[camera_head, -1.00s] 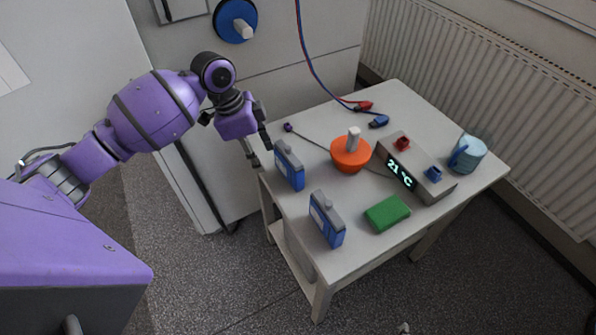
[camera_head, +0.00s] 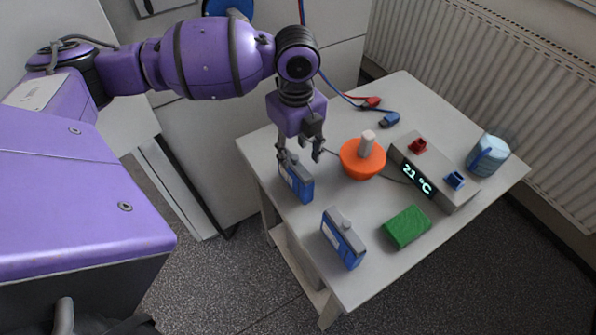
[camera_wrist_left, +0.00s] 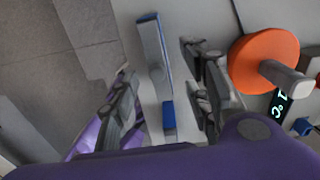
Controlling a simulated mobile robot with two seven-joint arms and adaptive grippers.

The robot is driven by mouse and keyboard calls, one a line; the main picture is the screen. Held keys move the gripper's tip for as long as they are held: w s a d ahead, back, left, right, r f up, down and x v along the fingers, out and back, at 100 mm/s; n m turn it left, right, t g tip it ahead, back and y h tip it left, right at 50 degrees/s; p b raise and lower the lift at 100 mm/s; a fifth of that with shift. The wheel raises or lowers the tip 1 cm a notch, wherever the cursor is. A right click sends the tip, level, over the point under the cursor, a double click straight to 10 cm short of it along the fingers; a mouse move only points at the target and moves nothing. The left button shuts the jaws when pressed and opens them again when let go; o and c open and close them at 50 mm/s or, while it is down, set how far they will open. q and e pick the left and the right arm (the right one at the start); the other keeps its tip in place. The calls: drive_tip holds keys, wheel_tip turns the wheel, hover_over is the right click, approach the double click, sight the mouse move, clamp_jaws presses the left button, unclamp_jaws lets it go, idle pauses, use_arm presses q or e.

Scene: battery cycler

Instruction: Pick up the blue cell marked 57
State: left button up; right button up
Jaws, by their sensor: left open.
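Two blue cells with grey tops stand on the white table. The farther cell (camera_head: 298,184) is at the table's left side, and the nearer cell (camera_head: 343,240) is closer to the front edge. I cannot read a number on either. My left gripper (camera_head: 300,157) points down over the farther cell, open, with its fingers near the cell's top. In the left wrist view, a cell (camera_wrist_left: 153,55) shows between the spread fingers, closer to the right finger, and the gripper partly hides it. My right gripper is not in view.
An orange round piece with a pale knob (camera_head: 362,160) stands just right of the gripper.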

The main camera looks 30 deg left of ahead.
sight(295, 169)
use_arm(q)
wheel_tip(295, 169, down, 2)
drive_tip(key=shift+s+d, duration=0.15)
drive_tip(key=f, duration=0.5)
drive_tip(key=shift+a, duration=0.3)
clamp_jaws()
